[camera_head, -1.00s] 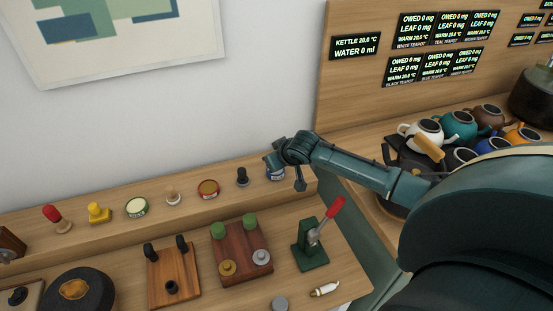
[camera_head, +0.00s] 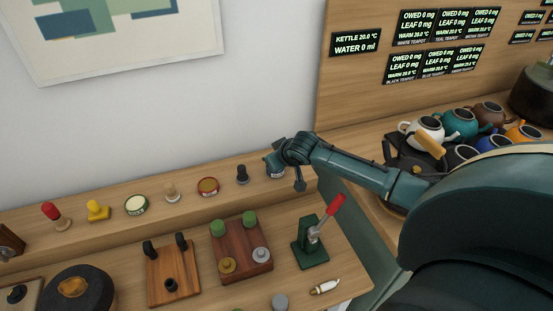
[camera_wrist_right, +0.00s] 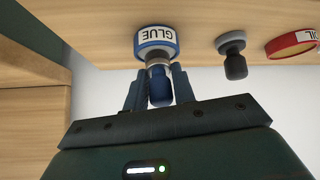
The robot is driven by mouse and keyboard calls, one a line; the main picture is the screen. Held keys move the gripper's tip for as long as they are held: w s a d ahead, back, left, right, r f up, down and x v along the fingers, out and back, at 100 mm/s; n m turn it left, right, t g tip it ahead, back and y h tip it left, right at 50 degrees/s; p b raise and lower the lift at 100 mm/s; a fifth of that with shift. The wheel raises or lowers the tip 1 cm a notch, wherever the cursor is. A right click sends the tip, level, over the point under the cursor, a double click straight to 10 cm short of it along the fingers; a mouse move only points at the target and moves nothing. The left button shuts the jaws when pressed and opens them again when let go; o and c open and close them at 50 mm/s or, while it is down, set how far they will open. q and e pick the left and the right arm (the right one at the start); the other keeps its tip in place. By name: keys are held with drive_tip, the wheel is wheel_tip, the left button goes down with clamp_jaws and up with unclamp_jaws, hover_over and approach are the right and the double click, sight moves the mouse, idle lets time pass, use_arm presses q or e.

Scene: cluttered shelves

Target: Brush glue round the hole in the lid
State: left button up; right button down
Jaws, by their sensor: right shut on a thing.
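The blue glue pot (camera_head: 275,174), labelled GLUE in the wrist view (camera_wrist_right: 156,42), stands on the raised back ledge at its right end. My right gripper (camera_wrist_right: 158,88) is at the pot, its fingers on either side of a blue handle (camera_wrist_right: 160,92) with a pale metal collar. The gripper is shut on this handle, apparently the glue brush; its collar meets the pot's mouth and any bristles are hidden. A dark round piece with a copper-coloured patch (camera_head: 76,291) lies at the front left; I cannot tell whether it is the lid. No hole is clear. My left gripper is out of view.
A dark-knobbed tool (camera_head: 242,176) and a red-rimmed tin (camera_head: 208,188) stand left of the pot. A green press with a red lever (camera_head: 314,240), a block with green knobs (camera_head: 242,250) and a wooden stand (camera_head: 172,278) occupy the lower bench. Teapots (camera_head: 459,124) crowd the right.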

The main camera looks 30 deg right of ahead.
idle(0.5)
drive_tip(key=shift+r+p, duration=0.75)
drive_tip(key=shift+r, duration=2.7)
drive_tip(key=shift+s+a, duration=0.15)
drive_tip(key=shift+a, duration=0.2)
drive_tip(key=s+a+r, duration=0.4)
drive_tip(key=s+a, duration=0.3)
drive_tip(key=s, duration=0.1)
drive_tip(key=s+a+r, duration=0.4)
drive_tip(key=s+a, duration=0.4)
drive_tip(key=s, duration=0.1)
drive_tip(key=shift+r+n+y, duration=0.2)
drive_tip(key=shift+n+y, duration=0.2)
